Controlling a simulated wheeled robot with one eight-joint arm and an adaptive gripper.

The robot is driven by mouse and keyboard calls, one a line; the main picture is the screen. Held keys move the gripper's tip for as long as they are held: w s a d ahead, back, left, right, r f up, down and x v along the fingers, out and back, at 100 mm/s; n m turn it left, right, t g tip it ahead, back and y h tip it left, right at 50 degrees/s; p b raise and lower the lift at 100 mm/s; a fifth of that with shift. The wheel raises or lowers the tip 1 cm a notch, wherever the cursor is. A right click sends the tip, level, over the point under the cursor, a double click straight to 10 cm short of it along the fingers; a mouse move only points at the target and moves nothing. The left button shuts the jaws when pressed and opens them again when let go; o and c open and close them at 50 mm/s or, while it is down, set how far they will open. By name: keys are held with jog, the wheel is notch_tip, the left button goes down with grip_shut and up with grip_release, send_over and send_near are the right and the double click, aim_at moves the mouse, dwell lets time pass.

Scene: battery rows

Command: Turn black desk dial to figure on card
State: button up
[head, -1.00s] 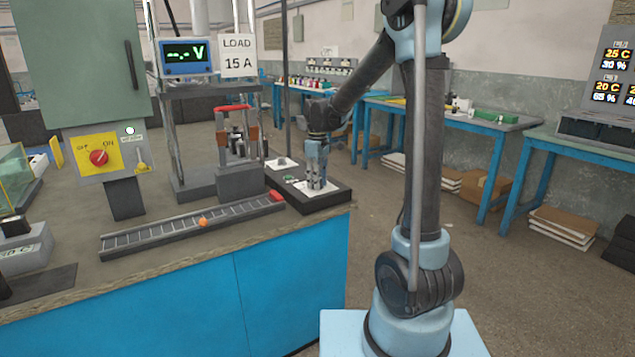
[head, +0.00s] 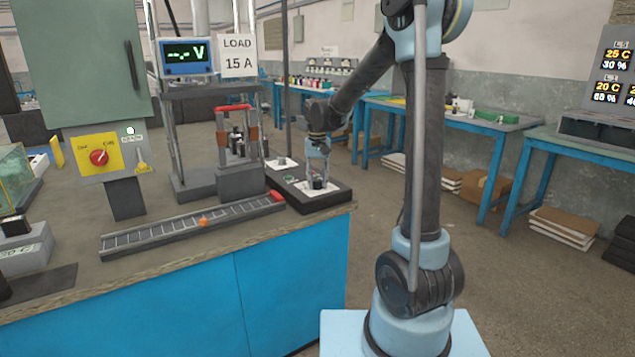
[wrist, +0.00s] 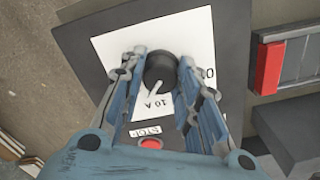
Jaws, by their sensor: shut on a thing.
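The black dial (wrist: 160,67) is round, with a white pointer line, and sits on a white plate (wrist: 113,48) on a dark box. In the wrist view the pointer runs down and slightly left, towards the "10 A" mark; another mark at the right is partly hidden by a finger. My gripper (wrist: 159,72) is shut on the dial, one finger on each side. In the head view my gripper (head: 318,180) is at the box near the bench corner. The card (head: 238,55) reads "LOAD 15 A" and stands above the bench, right of a display showing dashes and "V".
A red button (wrist: 151,143) labelled STOP is near the dial. A press-like stand (head: 240,150) with a red handle is behind. A yellow panel (head: 98,156) with a red knob stands at left.

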aim_at(318, 180)
jog(key=m, duration=0.5)
jog(key=shift+w+m, duration=0.1)
jog(key=shift+m, duration=0.2)
dwell(0.4)
jog(key=o, duration=1.1)
notch_tip(318, 180, up, 12)
jog(key=shift+f, duration=0.1)
jog(key=shift+d, duration=0.1)
